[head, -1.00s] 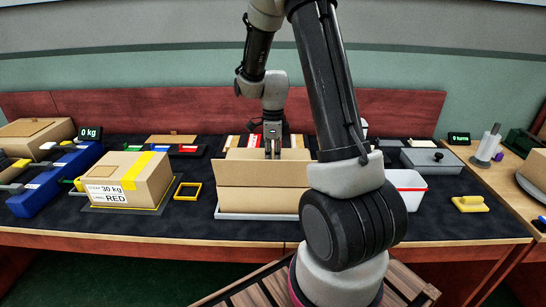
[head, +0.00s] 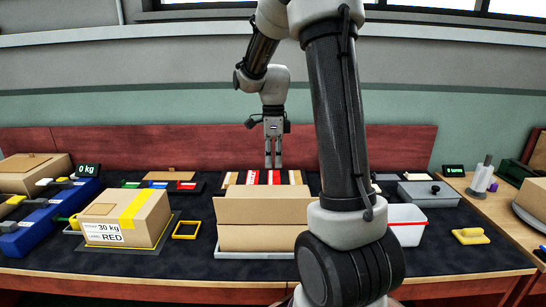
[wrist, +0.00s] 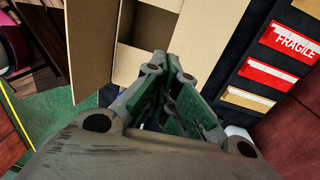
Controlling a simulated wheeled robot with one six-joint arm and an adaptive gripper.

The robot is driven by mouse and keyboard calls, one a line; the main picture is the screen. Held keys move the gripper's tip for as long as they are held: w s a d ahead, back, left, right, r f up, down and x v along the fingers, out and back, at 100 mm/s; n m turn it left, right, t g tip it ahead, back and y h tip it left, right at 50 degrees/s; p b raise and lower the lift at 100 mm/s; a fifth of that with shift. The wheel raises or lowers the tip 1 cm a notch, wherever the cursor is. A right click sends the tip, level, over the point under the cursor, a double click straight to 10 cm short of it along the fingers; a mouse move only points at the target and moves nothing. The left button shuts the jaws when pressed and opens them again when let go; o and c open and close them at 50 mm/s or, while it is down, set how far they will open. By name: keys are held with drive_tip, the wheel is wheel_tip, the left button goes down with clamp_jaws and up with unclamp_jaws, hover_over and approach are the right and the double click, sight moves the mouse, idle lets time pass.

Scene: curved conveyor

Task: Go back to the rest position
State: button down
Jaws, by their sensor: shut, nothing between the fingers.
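My gripper (head: 274,164) points down above the back of the table, behind and above the open cardboard box (head: 262,208). Its fingers are together and nothing is between them. In the wrist view my gripper (wrist: 165,85) shows with the open box (wrist: 92,45) beyond it, its flaps spread. The box stands on a white tray or scale (head: 250,252) in the middle of the table. My own arm covers part of the table right of the box.
A taped box labelled 30 kg RED (head: 125,220) sits at left, beside a blue rack (head: 40,230). A yellow frame (head: 187,230) lies nearby. FRAGILE labels (wrist: 290,42) lie behind the open box. A white bin (head: 407,225) and yellow block (head: 470,236) are at right.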

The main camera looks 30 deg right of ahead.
drive_tip(key=s+a+r+n+t, duration=0.1)
drive_tip(key=s+a+r+n, duration=0.1)
drive_tip(key=s+n, duration=0.5)
drive_tip(key=s+a+r+n+t, duration=0.2)
drive_tip(key=s+a+r+n, duration=0.1)
drive_tip(key=s+n, duration=0.4)
drive_tip(key=s+a+r+n+t, duration=0.2)
drive_tip(key=s+r+n, duration=0.2)
drive_tip(key=s+n, duration=0.3)
drive_tip(key=n, duration=0.3)
drive_tip(key=shift+s+a+r+n+h, duration=0.15)
drive_tip(key=shift+a+r+n+h, duration=0.15)
drive_tip(key=shift+a+r+n, duration=0.1)
